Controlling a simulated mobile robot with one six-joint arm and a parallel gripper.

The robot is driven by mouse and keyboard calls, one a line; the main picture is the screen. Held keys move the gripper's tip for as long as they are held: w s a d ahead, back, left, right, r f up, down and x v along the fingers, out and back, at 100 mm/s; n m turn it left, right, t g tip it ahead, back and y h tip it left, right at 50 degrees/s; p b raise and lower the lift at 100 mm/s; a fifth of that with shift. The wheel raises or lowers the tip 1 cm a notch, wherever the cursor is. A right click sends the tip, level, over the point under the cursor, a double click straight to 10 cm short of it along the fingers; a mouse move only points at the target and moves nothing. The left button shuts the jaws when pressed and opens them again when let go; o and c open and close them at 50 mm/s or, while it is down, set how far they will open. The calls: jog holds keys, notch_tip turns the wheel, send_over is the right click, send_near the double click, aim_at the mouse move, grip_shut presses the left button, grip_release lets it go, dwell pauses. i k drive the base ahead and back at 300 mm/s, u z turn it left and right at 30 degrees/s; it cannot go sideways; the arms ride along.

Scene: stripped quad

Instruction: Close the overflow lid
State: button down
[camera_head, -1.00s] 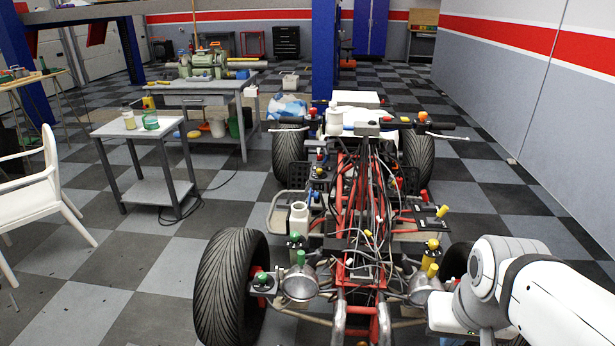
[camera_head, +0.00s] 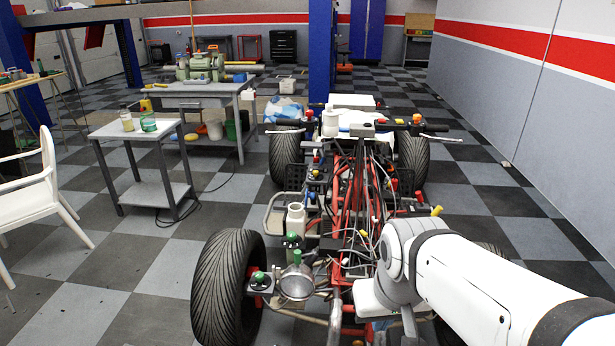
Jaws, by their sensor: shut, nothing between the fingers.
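I cannot make out for sure which part is the overflow lid. A white bottle-like container (camera_head: 295,217) with an open-looking neck stands upright on the left side of the stripped quad. A larger white container (camera_head: 331,121) with a knob-like top stands at the quad's far end. Either could be the overflow tank; I see no clearly raised lid on them. My white arm reaches in from the lower right over the near right of the quad, and its wrist bends down toward the bottom edge. My gripper's fingertips are not visible, and the arm hides the parts behind it.
Bare frame tubes, loose cables and coloured knobs crowd the quad. The near left tyre (camera_head: 226,287) stands beside a round headlamp (camera_head: 297,284). A small grey cart (camera_head: 110,131) and a white chair (camera_head: 38,180) stand left. Checkered floor is clear between cart and quad.

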aim_at(311, 195)
jog(key=i, duration=1)
jog(key=u, duration=0.05)
